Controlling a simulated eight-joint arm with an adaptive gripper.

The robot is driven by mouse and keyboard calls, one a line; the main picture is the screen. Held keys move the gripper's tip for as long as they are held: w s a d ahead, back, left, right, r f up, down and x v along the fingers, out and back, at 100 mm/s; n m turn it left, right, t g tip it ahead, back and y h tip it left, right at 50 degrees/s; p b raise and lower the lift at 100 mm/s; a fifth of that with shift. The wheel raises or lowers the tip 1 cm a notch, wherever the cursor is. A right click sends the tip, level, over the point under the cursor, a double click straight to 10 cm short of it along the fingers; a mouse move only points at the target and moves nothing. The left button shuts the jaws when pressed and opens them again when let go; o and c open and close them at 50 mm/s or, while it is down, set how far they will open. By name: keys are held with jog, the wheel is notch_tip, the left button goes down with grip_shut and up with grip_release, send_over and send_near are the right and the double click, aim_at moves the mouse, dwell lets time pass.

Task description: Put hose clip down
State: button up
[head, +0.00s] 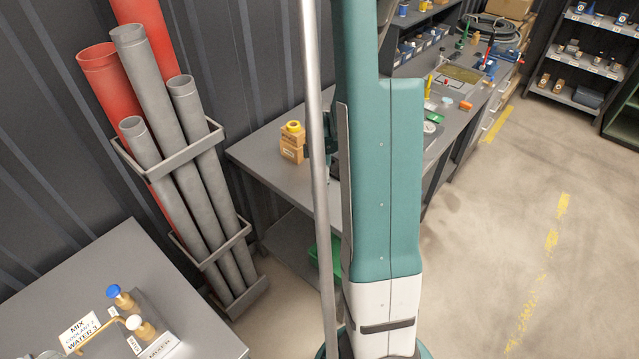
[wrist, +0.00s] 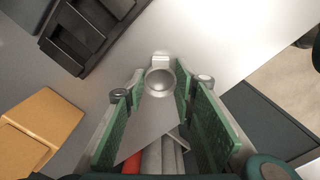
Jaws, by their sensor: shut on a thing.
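The hose clip (wrist: 160,82) is a small metal ring with a pale block at its far side, in the wrist view. It sits between the tips of my gripper (wrist: 157,95), whose green-padded fingers are shut on it. The grey workbench top (wrist: 225,35) lies beneath; I cannot tell whether the clip touches it. In the head view, my own arm hides the clip and the gripper's fingertips. The workbench (head: 262,148) shows there to the left of my arm.
A cardboard box (head: 291,151) with a yellow roll-like item (head: 293,127) on top stands on the bench; a box (wrist: 42,120) also shows at left in the wrist view. A black compartmented tray (wrist: 80,40) lies at upper left. The bench right of the clip is clear.

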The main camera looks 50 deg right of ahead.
jog(key=shift+f, duration=0.15)
jog(key=o, duration=0.8)
jog(key=shift+c, duration=0.2)
notch_tip(320, 180, up, 12)
jog(key=shift+p, duration=0.3)
dwell(0.9)
jog(key=shift+a+r, duration=0.15)
jog(key=shift+r, duration=0.1)
